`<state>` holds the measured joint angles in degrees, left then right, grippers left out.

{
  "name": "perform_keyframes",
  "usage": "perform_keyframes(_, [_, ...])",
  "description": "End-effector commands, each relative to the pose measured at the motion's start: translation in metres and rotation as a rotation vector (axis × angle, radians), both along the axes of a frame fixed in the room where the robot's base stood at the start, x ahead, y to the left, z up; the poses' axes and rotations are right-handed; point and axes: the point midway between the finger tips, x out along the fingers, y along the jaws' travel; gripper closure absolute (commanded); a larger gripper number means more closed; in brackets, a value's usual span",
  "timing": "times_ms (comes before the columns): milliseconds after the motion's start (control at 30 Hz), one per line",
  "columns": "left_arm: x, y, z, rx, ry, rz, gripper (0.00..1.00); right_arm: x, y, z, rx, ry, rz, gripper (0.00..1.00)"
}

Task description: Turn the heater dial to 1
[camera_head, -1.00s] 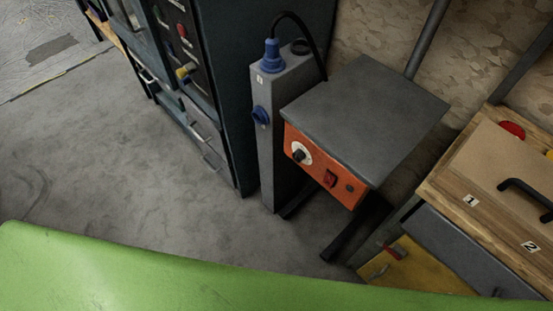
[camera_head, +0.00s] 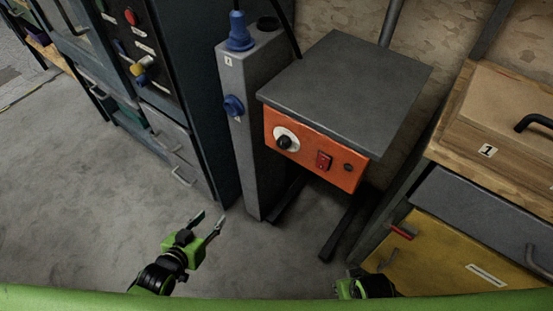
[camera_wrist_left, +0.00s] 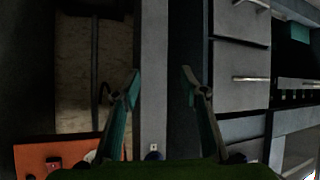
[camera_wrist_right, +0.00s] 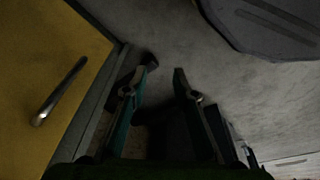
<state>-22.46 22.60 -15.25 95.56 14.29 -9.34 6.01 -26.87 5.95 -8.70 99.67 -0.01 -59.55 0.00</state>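The heater is an orange-fronted box (camera_head: 345,176) with a grey top, in the middle right of the head view. Its dial (camera_head: 285,142) is a black knob on a white disc at the left of the orange front. A red switch (camera_head: 323,161) sits to its right. My left gripper (camera_head: 209,221) is open and empty, low and left of the heater, apart from it. In the left wrist view the orange front (camera_wrist_left: 75,157) shows at lower left. My right gripper (camera_wrist_right: 164,72) is open and empty; the head view shows only part of that arm at the bottom edge.
A grey post (camera_head: 250,130) with a blue knob and blue plug stands just left of the heater. A dark cabinet (camera_head: 190,80) is further left. A wooden bench (camera_head: 450,140) with a yellow door (camera_head: 430,262) stands right. Floor in front is clear.

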Motion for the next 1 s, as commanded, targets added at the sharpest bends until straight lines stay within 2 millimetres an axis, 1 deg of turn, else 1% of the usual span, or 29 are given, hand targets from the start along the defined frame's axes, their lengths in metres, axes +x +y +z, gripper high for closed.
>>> perform_keyframes(33, [0.009, -0.012, 0.015, -0.031, -0.059, -0.027, 0.60, 0.007, 0.001, 0.003, 0.003, -0.017, -0.002, 0.74])
perform_keyframes(67, [0.014, -0.020, 0.030, -0.054, -0.093, -0.041, 0.60, 0.010, 0.001, 0.011, 0.003, -0.022, -0.003, 0.74])
perform_keyframes(100, [0.018, -0.030, 0.050, -0.082, -0.136, -0.062, 0.60, 0.013, 0.001, 0.022, 0.003, -0.031, -0.004, 0.74])
perform_keyframes(167, [0.020, -0.047, 0.081, -0.129, -0.196, -0.094, 0.60, 0.015, 0.001, 0.039, 0.003, -0.042, -0.006, 0.74])
perform_keyframes(200, [0.020, -0.057, 0.101, -0.161, -0.235, -0.118, 0.60, 0.016, 0.001, 0.050, 0.004, -0.050, -0.007, 0.74])
perform_keyframes(267, [0.016, -0.073, 0.130, -0.206, -0.287, -0.154, 0.60, 0.016, 0.000, 0.066, 0.004, -0.060, -0.009, 0.74])
perform_keyframes(300, [0.012, -0.082, 0.148, -0.234, -0.316, -0.176, 0.60, 0.014, -0.001, 0.076, 0.004, -0.066, -0.010, 0.74])
perform_keyframes(400, [0.000, -0.101, 0.187, -0.297, -0.374, -0.226, 0.60, 0.009, -0.002, 0.098, 0.005, -0.078, -0.012, 0.74])
perform_keyframes(500, [-0.011, -0.113, 0.213, -0.340, -0.410, -0.259, 0.60, 0.004, -0.003, 0.113, 0.004, -0.085, -0.013, 0.74])
perform_keyframes(600, [-0.016, -0.119, 0.227, -0.361, -0.429, -0.277, 0.60, 0.001, -0.003, 0.122, 0.004, -0.088, -0.013, 0.74])
perform_keyframes(733, [-0.013, -0.123, 0.232, -0.369, -0.436, -0.279, 0.60, 0.000, -0.003, 0.125, 0.004, -0.088, -0.014, 0.74])
perform_keyframes(867, [-0.001, -0.132, 0.233, -0.369, -0.437, -0.279, 0.60, 0.000, -0.003, 0.123, 0.004, -0.088, -0.014, 0.74])
perform_keyframes(1000, [0.019, -0.145, 0.232, -0.369, -0.438, -0.278, 0.60, 0.000, -0.003, 0.121, 0.004, -0.088, -0.014, 0.74])
